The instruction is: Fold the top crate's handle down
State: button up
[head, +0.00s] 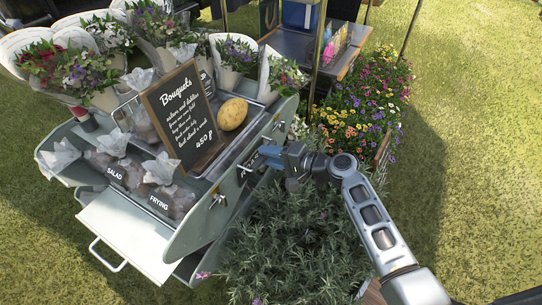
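The grey-green metal crates (205,240) stand stacked at the left, with bags and a sign in the upper tray (240,140). Metal fittings show on the right side, one near the front corner (217,199) and one farther back (278,126). I cannot tell for sure which part is the top crate's handle. My gripper (268,156) reaches in from the right to this side, with its blue fingertips close to the crate's edge. I cannot tell whether they touch it or hold anything.
A flat panel with a wire pull (108,257) juts out at front left. Lavender (290,250) grows below my arm. Open grass (470,150) lies right.

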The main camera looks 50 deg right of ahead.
jog(key=shift+o, duration=1.4)
jog(key=shift+s, duration=0.1)
jog(key=p+v, duration=0.1)
jog(key=v, duration=0.6)
jog(key=shift+s+p, duration=0.3)
jog(key=shift+p, duration=0.1)
jog(key=shift+r, duration=0.1)
